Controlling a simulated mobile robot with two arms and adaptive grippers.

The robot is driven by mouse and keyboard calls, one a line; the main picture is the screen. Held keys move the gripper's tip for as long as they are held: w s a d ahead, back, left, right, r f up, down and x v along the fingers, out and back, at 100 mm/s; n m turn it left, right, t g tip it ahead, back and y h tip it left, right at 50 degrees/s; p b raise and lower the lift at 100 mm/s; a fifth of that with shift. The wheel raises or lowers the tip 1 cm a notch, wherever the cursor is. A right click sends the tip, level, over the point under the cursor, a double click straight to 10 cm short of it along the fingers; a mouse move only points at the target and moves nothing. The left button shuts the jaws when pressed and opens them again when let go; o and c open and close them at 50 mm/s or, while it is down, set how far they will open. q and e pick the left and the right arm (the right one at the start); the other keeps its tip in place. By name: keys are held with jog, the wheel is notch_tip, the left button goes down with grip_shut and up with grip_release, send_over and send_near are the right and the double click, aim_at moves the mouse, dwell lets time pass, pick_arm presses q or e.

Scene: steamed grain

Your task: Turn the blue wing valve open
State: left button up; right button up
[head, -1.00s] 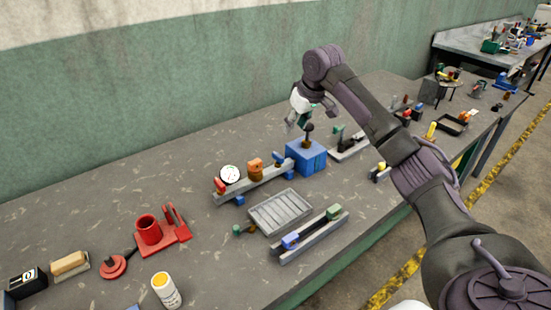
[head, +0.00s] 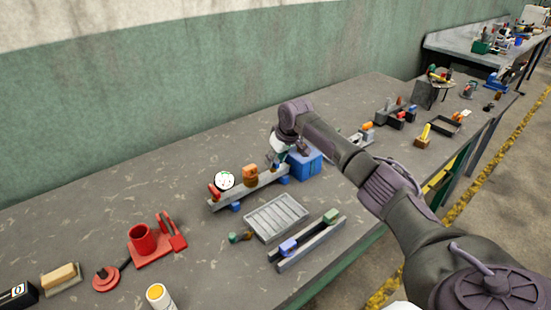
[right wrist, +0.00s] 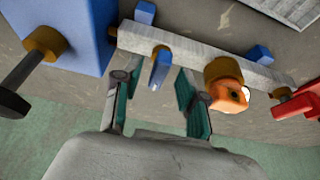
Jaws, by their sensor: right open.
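The blue wing valve (right wrist: 159,68) sits on a brass stem on the side of a pale grey bar (right wrist: 200,50) in the right wrist view. My right gripper (right wrist: 155,88) is open, its two green-padded fingers on either side of the wing's line. The wing looks centred between the fingertips and apart from both; the depth is hard to judge. In the head view, my right gripper (head: 276,158) is over the right part of the bar (head: 240,192) and hides the valve. My left gripper is in neither view.
A blue box (head: 308,163) with a dark lever (right wrist: 22,85) stands at the bar's end. An orange-brown fitting (right wrist: 226,88) and a round white gauge (head: 224,180) are close along the bar. A grey tray (head: 276,218) lies in front. Table behind the bar is clear.

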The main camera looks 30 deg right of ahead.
jog(key=shift+w+f, duration=0.2)
jog(key=shift+f, duration=0.2)
jog(key=shift+c, duration=0.2)
grip_shut()
